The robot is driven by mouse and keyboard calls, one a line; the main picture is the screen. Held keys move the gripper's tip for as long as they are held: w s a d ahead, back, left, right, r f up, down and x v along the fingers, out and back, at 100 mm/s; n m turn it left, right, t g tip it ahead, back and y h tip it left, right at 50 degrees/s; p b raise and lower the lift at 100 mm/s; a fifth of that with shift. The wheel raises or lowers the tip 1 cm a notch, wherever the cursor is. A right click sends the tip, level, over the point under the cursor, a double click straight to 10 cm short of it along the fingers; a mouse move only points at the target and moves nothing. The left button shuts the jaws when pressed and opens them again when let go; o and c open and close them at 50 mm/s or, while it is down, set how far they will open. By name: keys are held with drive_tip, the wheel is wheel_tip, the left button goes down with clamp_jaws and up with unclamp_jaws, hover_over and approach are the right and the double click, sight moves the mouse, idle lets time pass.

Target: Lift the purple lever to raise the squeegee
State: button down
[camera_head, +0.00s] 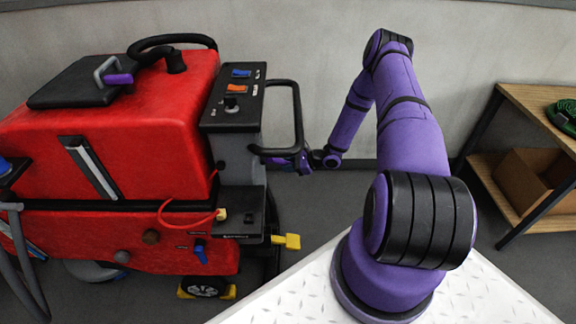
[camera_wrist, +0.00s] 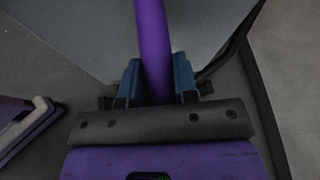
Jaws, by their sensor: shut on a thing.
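The purple lever (camera_wrist: 152,40) is a straight rod that runs down between the two blue fingers of my gripper (camera_wrist: 157,82) in the wrist view. The fingers are shut on it, one on each side. Behind the lever is a flat grey surface. In the head view my gripper (camera_head: 287,162) is at the rear of the red scrubber (camera_head: 110,140), just below the black handlebar loop. The lever cannot be told apart clearly from my gripper there. I cannot make out the squeegee.
The black handlebar (camera_head: 297,110) is close above my gripper. A control panel (camera_head: 236,96) with blue and orange switches is to its left. A yellow pedal (camera_head: 288,241) sticks out low at the rear. A wooden shelf (camera_head: 535,110) stands at right. Floor between is clear.

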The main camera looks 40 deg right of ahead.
drive_tip(key=shift+r, duration=0.1)
drive_tip(key=r+g+h, duration=0.1)
drive_tip(key=r+h, duration=0.1)
drive_tip(key=shift+s+d+g+h, duration=0.2)
drive_tip(key=shift+d+g+h, duration=0.1)
drive_tip(key=shift+g, duration=0.1)
drive_tip(key=shift+r+n+g+h, duration=0.3)
drive_tip(key=shift+r+g+h, duration=1)
drive_tip(key=shift+r+h, duration=0.3)
drive_tip(key=shift+f, duration=0.1)
drive_tip(key=c, duration=0.9)
unclamp_jaws()
